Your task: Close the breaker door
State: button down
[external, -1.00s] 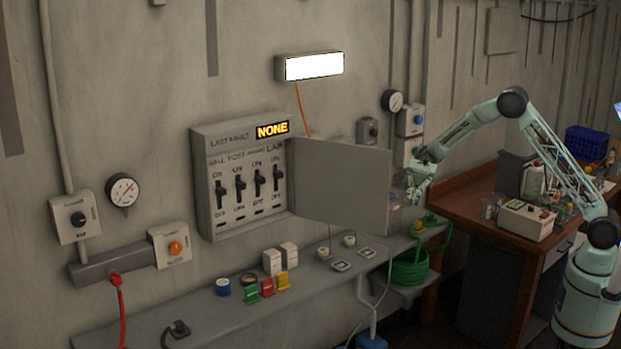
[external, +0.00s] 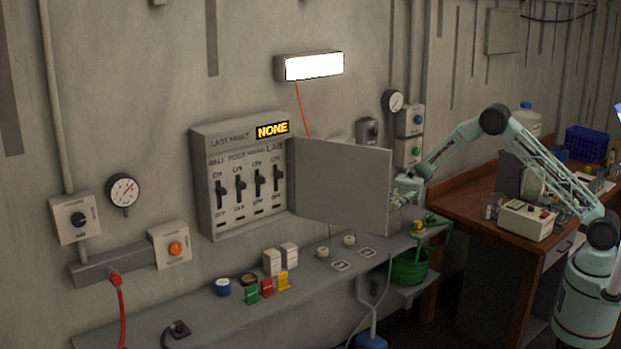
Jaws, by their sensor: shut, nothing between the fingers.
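The grey breaker box (external: 216,140) is mounted on the wall, with several black switches and a lit "NONE" display. Its breaker door (external: 342,186) is a flat grey panel, hinged at the box's right side and standing wide open to the right. My gripper (external: 396,194) is shut and empty at the door's outer right edge. Part of it is hidden behind the door, and I cannot tell whether it touches the panel.
Below the box a grey shelf (external: 226,310) holds several small coloured pieces and white blocks. A wooden workbench (external: 474,210) with a white device (external: 527,219) stands at right. A green hose coil (external: 408,268) hangs near the shelf's end.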

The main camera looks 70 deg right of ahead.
jog(key=shift+a, duration=0.15)
jog(key=b, duration=0.3)
send_near(381, 223)
jog(key=a, duration=0.5)
jog(key=shift+w+f, duration=0.3)
jog(key=shift+w, duration=0.05)
jog(key=shift+a, duration=0.3)
jog(key=shift+a, duration=0.1)
